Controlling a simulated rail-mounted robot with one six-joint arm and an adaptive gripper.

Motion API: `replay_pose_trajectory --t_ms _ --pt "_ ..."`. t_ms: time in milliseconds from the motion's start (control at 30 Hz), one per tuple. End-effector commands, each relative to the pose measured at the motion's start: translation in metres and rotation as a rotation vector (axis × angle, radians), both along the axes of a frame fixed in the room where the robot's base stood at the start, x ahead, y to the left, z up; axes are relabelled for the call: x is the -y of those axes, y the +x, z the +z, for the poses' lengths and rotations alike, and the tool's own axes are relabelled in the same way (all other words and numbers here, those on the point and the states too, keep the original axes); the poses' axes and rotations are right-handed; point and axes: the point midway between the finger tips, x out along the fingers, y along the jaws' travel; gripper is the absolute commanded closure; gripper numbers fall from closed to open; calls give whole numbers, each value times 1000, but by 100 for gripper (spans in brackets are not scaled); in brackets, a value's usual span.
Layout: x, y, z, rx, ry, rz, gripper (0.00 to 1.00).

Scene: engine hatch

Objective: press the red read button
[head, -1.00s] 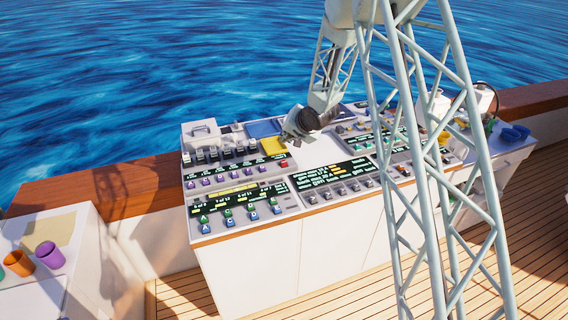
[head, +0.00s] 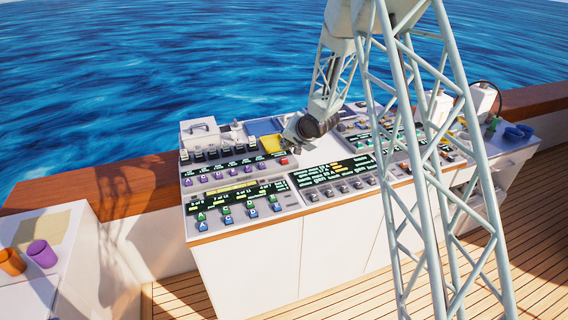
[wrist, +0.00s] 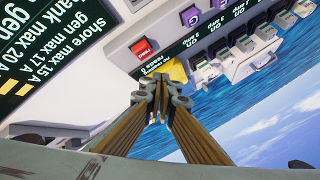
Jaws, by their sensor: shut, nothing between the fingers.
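The red read button (head: 284,161) is a small red block at the right end of the upper left panel in the head view. In the wrist view the red button (wrist: 143,48) lies just above and left of my fingertips, with lettering on its face. My gripper (wrist: 158,88) is shut and empty, its fingertips pointing toward the panel beside the button and apart from it in the picture. In the head view my gripper (head: 291,137) is just above and behind the button, near the yellow pad. The exact gap to the panel cannot be told.
The yellow pad (head: 272,144) lies behind the button; it also shows in the wrist view (wrist: 176,70). A row of switches (wrist: 238,55) is close by on the right there. Black displays (head: 334,171) and several knobs cover the console.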

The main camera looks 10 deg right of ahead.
Motion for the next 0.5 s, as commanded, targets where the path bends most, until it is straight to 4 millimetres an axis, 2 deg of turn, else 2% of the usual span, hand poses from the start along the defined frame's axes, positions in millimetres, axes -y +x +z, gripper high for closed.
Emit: replay_pose_trajectory --t_ms 200,500 --pt "0 0 -19 0 0 0 100" --pt "0 0 -31 -1 0 -1 100"
